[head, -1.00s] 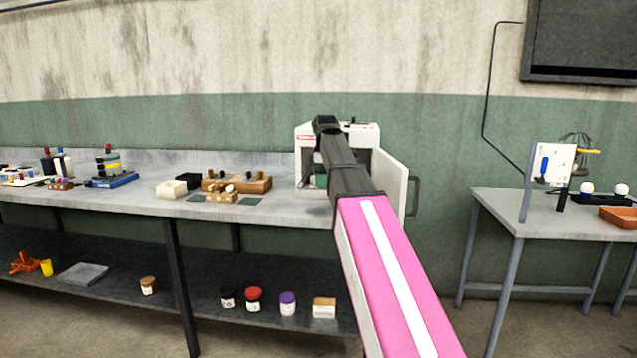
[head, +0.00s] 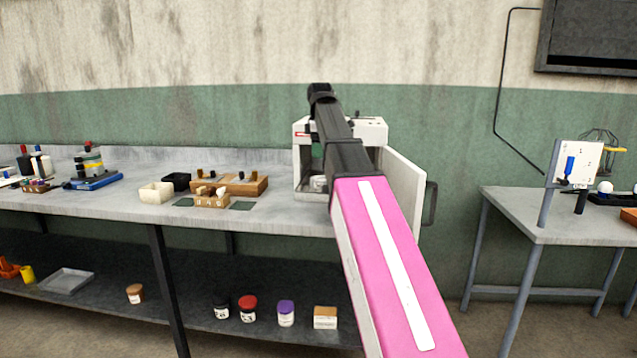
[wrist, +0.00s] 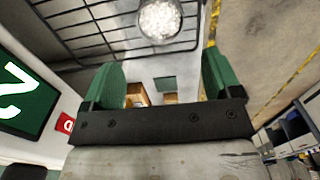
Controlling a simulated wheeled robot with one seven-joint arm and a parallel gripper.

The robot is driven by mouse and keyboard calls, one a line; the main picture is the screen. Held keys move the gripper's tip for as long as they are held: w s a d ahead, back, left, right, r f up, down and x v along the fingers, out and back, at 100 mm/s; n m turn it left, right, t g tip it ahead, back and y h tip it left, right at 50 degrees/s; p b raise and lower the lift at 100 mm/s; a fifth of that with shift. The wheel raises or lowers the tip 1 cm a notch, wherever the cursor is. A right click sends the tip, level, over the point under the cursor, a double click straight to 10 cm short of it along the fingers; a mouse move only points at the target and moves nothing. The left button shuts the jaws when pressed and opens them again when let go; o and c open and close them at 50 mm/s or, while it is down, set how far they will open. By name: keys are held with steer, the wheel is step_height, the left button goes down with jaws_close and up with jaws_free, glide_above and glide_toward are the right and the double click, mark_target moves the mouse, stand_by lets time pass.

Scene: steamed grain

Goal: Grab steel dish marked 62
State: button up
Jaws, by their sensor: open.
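A round metal dish filled with pale grains (wrist: 160,20) sits on a wire rack at the top of the wrist view. No number is readable on it. A small silvery dish (head: 318,183) shows inside the white open-doored cabinet in the head view, partly behind my arm. My gripper (wrist: 160,78) has two green fingers spread apart with nothing between them. The dish appears beyond the fingertips, roughly centred between them and apart from them. My fingers are hidden in the head view.
The white cabinet (head: 304,160) stands on the long grey bench, its door (head: 404,192) swung open to the right. Wooden blocks (head: 240,184) and a white box (head: 156,193) stand left of it. Jars (head: 248,308) stand on the lower shelf. A green display (wrist: 25,95) shows at left in the wrist view.

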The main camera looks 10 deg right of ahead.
mark_target(320, 179)
step_height(320, 179, down, 10)
steer(key=shift+f, duration=0.25)
stand_by(0.4)
steer(key=shift+c, duration=0.3)
steer(key=c, duration=0.6)
